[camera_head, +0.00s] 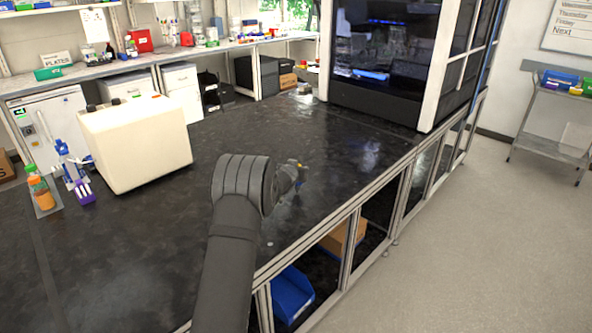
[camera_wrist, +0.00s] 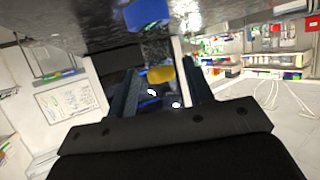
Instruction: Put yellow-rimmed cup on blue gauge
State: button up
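My gripper (camera_head: 297,175) is over the dark bench, low near its right edge, partly hidden by my arm in the head view. In the wrist view my gripper (camera_wrist: 160,80) has its two fingers apart, with a yellow patch (camera_wrist: 160,74) between them, which looks like part of the yellow-rimmed cup. A small yellow spot (camera_head: 299,165) shows at the gripper's tip in the head view. The cup's body is not clear, and I cannot tell if the fingers touch it. A blue block-like thing (camera_wrist: 146,14), perhaps the blue gauge, is beyond the fingertips, against the bench.
The black bench (camera_head: 130,250) is mostly clear around my gripper. A large glass-fronted cabinet (camera_head: 390,60) stands at the back right.

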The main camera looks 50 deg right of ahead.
jog(key=shift+r, duration=0.15)
jog(key=v, duration=1.2)
dwell(0.6)
jog(key=x, duration=1.2)
jog(key=shift+a, duration=0.1)
dwell(0.3)
